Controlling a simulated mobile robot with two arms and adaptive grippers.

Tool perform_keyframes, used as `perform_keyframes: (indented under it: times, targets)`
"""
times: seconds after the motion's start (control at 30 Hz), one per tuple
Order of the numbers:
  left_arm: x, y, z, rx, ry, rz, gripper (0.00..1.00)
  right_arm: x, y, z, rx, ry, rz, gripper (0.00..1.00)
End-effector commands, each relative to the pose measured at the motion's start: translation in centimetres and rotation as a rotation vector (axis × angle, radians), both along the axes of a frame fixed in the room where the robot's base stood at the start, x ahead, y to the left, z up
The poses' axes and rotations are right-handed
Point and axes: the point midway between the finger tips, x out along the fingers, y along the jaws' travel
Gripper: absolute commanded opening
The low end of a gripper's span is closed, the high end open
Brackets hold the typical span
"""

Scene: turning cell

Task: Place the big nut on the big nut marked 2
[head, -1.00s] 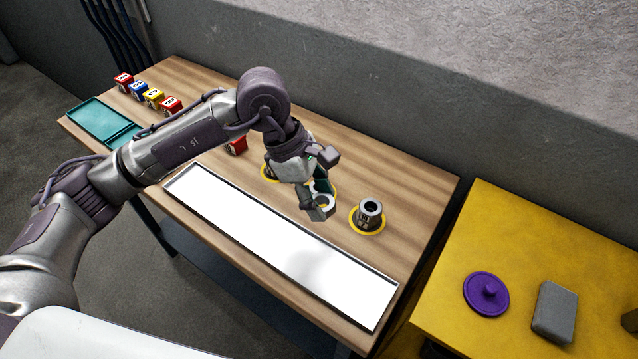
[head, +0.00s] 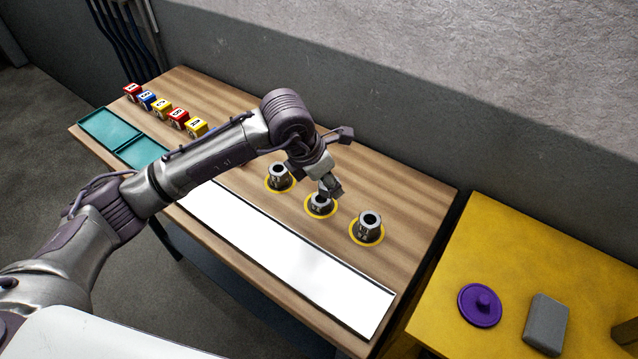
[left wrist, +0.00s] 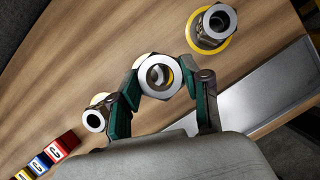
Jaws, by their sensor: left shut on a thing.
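My left gripper (head: 329,189) is over the middle of three yellow rings. In the left wrist view its teal fingers (left wrist: 160,92) are shut on a bright metal big nut (left wrist: 150,62). In the head view the fingers largely hide this nut. A dark nut (head: 319,208) stands on the middle ring just below; I cannot tell whether the two touch. Other upright nuts stand on the right ring (head: 367,229) and the left ring (head: 281,174); they also show in the left wrist view, right (left wrist: 212,24) and left (left wrist: 95,120). Their marks are too small to read. My right gripper is not in view.
A long white panel (head: 290,258) lies along the table's front. Several lettered blocks (head: 162,108) and a teal tray (head: 108,127) are at the far left. A yellow table (head: 545,260) at right holds a purple lid (head: 480,305) and a grey block (head: 546,322).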

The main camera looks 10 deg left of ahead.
Motion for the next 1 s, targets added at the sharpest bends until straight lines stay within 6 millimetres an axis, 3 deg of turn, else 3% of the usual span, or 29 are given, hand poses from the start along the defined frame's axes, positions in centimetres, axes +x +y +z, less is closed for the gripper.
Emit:
perform_keyframes:
  times: [0.2,0.57,0.93,0.97,1.0]
  targets:
    - [1.7,2.1,-1.4,-0.002,-0.001,0.001,0.04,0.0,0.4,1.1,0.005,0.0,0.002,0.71]
    - [1.8,2.3,-5.4,-0.002,0.0,-0.002,0.04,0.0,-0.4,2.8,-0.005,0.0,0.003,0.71]
    - [1.8,2.2,-6.1,-0.002,-0.002,-0.002,0.04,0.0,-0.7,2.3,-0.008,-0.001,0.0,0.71]
    - [1.8,2.2,-6.0,-0.002,-0.001,-0.002,0.51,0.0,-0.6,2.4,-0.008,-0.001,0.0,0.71]
    - [1.8,2.2,-6.0,-0.001,-0.001,-0.002,0.57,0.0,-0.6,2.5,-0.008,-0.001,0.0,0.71]
